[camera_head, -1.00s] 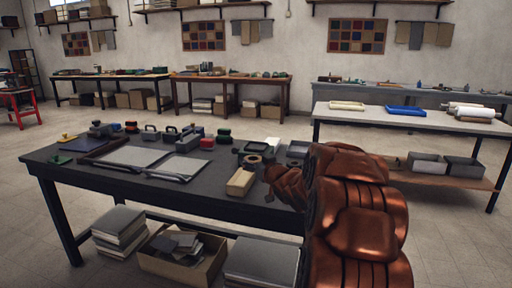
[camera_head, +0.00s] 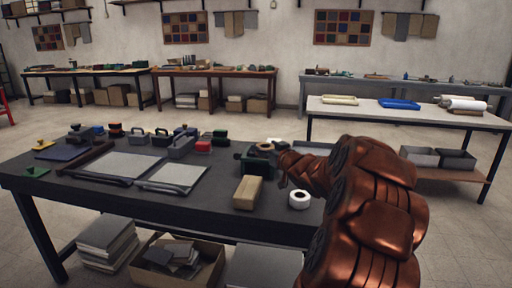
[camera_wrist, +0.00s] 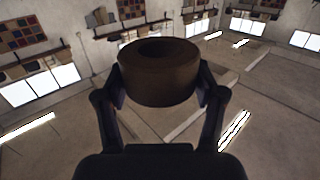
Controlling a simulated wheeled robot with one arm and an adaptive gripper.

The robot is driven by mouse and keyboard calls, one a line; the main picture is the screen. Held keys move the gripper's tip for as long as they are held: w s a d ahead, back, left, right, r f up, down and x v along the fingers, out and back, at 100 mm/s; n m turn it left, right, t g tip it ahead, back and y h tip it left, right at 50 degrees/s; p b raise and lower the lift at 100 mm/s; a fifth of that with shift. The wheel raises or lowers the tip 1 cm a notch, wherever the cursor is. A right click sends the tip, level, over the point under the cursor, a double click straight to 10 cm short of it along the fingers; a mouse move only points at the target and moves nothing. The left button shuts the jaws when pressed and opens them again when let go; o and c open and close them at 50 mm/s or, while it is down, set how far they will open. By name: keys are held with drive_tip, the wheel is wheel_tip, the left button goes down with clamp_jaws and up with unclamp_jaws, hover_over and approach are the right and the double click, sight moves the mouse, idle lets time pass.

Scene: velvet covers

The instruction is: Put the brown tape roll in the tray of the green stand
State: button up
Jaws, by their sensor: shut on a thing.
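My gripper (camera_wrist: 161,88) is shut on the brown tape roll (camera_wrist: 158,72), with one finger on each side of it in the wrist view. In the head view the brown tape roll (camera_head: 265,147) is small at the tip of my gripper (camera_head: 277,149), near the right part of the dark table. A dark green stand (camera_head: 255,166) is on the table just below and left of the roll in the picture. Its tray cannot be made out clearly, and my arm hides part of the area to its right. I cannot tell the roll's height above the stand.
A white tape roll (camera_head: 299,200) and a tan block (camera_head: 248,192) lie in front of the stand. Two grey panels (camera_head: 172,178) and several stamps or tools (camera_head: 181,147) occupy the left and back of the dark table (camera_head: 215,205). A pale table (camera_head: 410,113) stands behind.

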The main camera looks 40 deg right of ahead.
drive_tip(key=w+d, duration=0.3)
drive_tip(key=w, duration=0.1)
drive_tip(key=w+d+f, duration=0.1)
drive_tip(key=w+d, duration=0.1)
drive_tip(key=w, duration=0.1)
drive_tip(key=w+d+p, duration=0.1)
drive_tip(key=w+d, duration=0.2)
drive_tip(key=w, duration=0.1)
drive_tip(key=shift+w+d+f, duration=0.15)
drive_tip(key=shift+w+d, duration=0.15)
drive_tip(key=shift+w, duration=0.05)
drive_tip(key=shift+f+b, duration=0.55)
drive_tip(key=shift+f, duration=1.2)
drive_tip(key=shift+f, duration=0.15)
drive_tip(key=o, duration=1.1)
drive_tip(key=shift+o, duration=0.2)
drive_tip(key=shift+s+r, duration=0.1)
drive_tip(key=shift+r, duration=0.1)
drive_tip(key=shift+v, duration=3.75)
